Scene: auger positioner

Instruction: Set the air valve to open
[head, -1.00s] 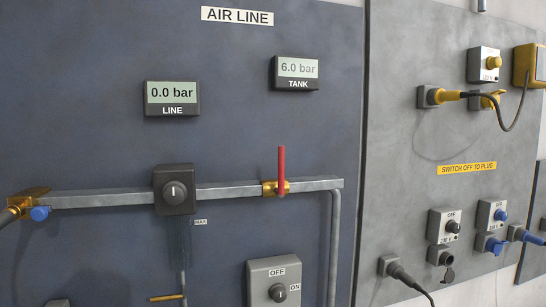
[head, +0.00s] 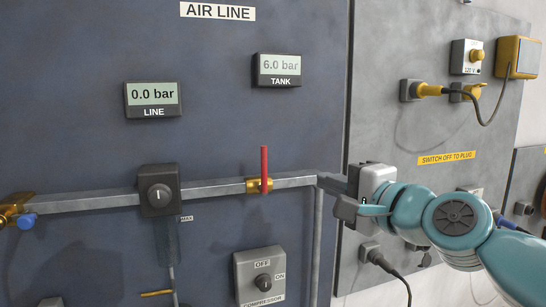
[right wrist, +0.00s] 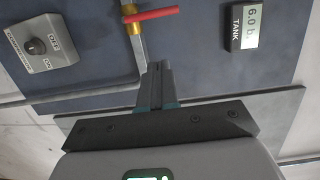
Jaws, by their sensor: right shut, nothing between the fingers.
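The air valve is a brass body (head: 258,186) on the grey horizontal pipe, with a red lever (head: 265,169) standing upright, across the pipe. The lever also shows in the right wrist view (right wrist: 152,14), beyond the fingertips. The LINE display (head: 153,98) reads 0.0 bar and the TANK display (head: 278,69) reads 6.0 bar. My right gripper (head: 322,182) is shut and empty, to the right of the valve near the pipe's right end. It is apart from the lever. In the right wrist view its shut fingers (right wrist: 155,82) point toward the pipe and valve. My left gripper is not in view.
A black regulator knob (head: 159,194) sits on the pipe left of the valve. The compressor switch box (head: 260,276) is below. A grey panel with plugs and sockets (head: 432,90) stands at the right. The blue panel above the pipe is clear around the lever.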

